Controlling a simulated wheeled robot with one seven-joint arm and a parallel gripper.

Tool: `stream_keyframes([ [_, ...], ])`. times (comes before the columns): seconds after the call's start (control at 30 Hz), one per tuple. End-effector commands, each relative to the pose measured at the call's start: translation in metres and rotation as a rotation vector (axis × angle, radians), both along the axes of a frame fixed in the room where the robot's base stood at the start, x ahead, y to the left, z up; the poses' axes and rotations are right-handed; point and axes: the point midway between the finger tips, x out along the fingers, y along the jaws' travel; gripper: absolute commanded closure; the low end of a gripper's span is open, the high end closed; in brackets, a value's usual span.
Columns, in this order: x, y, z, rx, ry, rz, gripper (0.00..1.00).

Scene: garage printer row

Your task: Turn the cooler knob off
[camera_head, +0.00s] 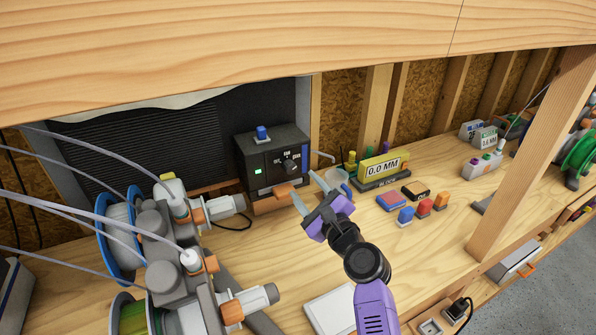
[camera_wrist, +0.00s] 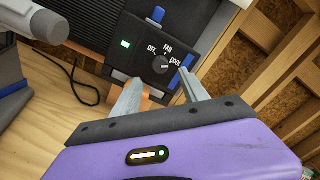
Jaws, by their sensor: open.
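The cooler control box (camera_head: 258,150) is dark and stands at the back of the bench, with a lit green light on its front. Its round black knob (camera_head: 291,167) also shows in the wrist view (camera_wrist: 160,64), under the labels OFF, FAN and COOL. The knob's pale mark seems turned to the right, toward COOL, but it is small. My gripper (camera_head: 304,184) is open and empty in front of the box, just short of the knob. In the wrist view its two fingers (camera_wrist: 160,80) point at the panel, one to each side below the knob, apparently not touching it.
Filament spools and printer parts (camera_head: 165,245) crowd the left. A yellow 0.0 MM gauge (camera_head: 381,167) and small coloured blocks (camera_head: 424,207) stand right of my gripper. A wooden beam (camera_head: 300,45) crosses above, and a post (camera_head: 530,150) stands at right.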

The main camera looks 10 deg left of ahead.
Motion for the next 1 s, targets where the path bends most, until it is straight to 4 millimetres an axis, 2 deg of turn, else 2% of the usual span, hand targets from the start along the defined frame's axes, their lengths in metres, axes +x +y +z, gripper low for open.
stream_keyframes([
  [0.53,0.055,0.036,0.0,0.001,-0.001,-0.002,0.48],
  [0.7,0.062,0.041,0.0,0.0,-0.002,-0.003,0.48],
  [1.0,0.063,0.042,0.001,-0.001,-0.002,-0.003,0.48],
])
